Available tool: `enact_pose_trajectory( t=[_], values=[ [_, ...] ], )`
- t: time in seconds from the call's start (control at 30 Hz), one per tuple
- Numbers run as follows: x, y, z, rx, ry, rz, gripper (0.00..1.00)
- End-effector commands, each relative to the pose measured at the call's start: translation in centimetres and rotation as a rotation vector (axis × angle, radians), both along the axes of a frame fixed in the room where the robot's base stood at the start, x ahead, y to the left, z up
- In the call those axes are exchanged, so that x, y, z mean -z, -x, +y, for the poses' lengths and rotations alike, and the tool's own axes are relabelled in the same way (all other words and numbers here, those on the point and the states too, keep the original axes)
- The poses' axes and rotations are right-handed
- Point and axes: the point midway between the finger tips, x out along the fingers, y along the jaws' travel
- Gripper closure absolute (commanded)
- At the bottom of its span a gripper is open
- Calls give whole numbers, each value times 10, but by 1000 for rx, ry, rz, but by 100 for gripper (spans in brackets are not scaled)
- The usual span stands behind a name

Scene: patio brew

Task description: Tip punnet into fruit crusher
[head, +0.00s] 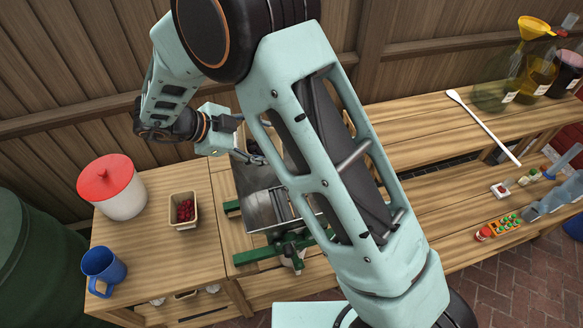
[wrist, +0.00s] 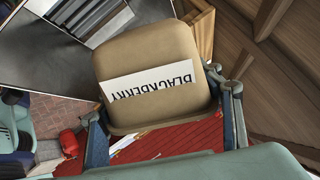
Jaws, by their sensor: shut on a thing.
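My gripper (wrist: 162,98) is shut on a tan punnet (wrist: 150,55) with a white label reading BLACKBERRY, upside down in the wrist view. A finger sits on each side of it. Its contents do not show. In the head view my gripper (head: 256,158) is at the far side of the fruit crusher (head: 258,211), a grey metal hopper on a green frame. My arm hides part of the crusher and the held punnet there. The hopper's grey metal (wrist: 40,45) shows beside the punnet at upper left in the wrist view.
Left of the crusher, a second punnet (head: 174,224) with red berries stands on the wooden bench, near a red-lidded white crock (head: 122,200) and a blue mug (head: 104,270). Bottles (head: 535,75), a long white paddle (head: 485,127) and small items are at right. A wooden fence stands behind.

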Motion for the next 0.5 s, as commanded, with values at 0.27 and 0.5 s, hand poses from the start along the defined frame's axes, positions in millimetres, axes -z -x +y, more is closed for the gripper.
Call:
enact_pose_trajectory(
  t=[0.27,0.5],
  values=[
    [-3,0,-2,1,-37,-9,65],
    [-4,1,-4,0,-69,-16,65]
  ],
)
